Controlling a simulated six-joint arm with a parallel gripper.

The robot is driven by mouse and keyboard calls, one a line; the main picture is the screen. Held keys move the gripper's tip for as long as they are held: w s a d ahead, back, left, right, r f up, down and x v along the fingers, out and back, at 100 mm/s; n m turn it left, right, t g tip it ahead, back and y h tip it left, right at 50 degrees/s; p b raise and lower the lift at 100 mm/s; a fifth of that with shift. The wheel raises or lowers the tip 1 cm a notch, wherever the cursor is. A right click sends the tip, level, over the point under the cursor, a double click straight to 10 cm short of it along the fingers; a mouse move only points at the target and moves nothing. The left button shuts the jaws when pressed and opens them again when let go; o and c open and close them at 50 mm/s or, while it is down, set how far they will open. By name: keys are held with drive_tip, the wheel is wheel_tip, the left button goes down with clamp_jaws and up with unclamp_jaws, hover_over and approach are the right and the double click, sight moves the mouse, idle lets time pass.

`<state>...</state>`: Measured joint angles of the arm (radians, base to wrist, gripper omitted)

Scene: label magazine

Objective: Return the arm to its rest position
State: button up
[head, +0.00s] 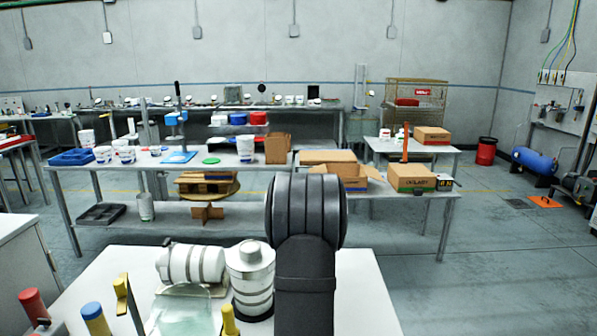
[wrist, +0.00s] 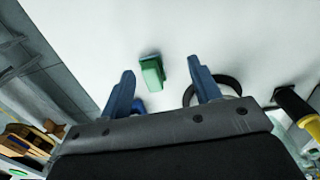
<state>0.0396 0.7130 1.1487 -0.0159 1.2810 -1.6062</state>
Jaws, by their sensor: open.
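My gripper (wrist: 160,65) shows in the wrist view with its two blue fingers wide apart and nothing held between them. It is above a white tabletop (wrist: 90,25). A small green block (wrist: 152,72) lies on the tabletop and appears between the fingertips in the picture, with white surface around it. In the head view a dark, thick link of my arm rises at the centre bottom. The gripper's fingers cannot be made out in the head view.
A black ring (wrist: 232,82) lies behind the right finger. A black and yellow handle (wrist: 295,105) is at the right. In the head view, red (head: 33,305), blue-topped (head: 95,318) and yellow (head: 230,318) handles stand at the near table's front left. A long workbench (head: 100,168) stands beyond.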

drive_tip(key=s+d+r, duration=0.3)
drive_tip(key=d+r, duration=0.1)
drive_tip(key=d, duration=0.1)
drive_tip(key=w+a+r, duration=0.1)
drive_tip(key=a+r, duration=0.2)
drive_tip(key=a, duration=0.8)
drive_tip(key=w+a+r, duration=0.1)
drive_tip(key=a+r, duration=0.2)
drive_tip(key=a, duration=0.8)
drive_tip(key=a+r, duration=0.3)
drive_tip(key=a, duration=0.8)
drive_tip(key=shift+w+a+r, duration=0.25)
drive_tip(key=shift+w+a, duration=0.15)
drive_tip(key=shift+d, duration=0.1)
drive_tip(key=d+f, duration=0.2)
drive_tip(key=d, duration=0.8)
drive_tip(key=w+d+f, duration=0.1)
drive_tip(key=d+f, duration=0.1)
drive_tip(key=d, duration=0.8)
drive_tip(key=shift+f+m, duration=0.15)
drive_tip(key=shift+m, duration=0.25)
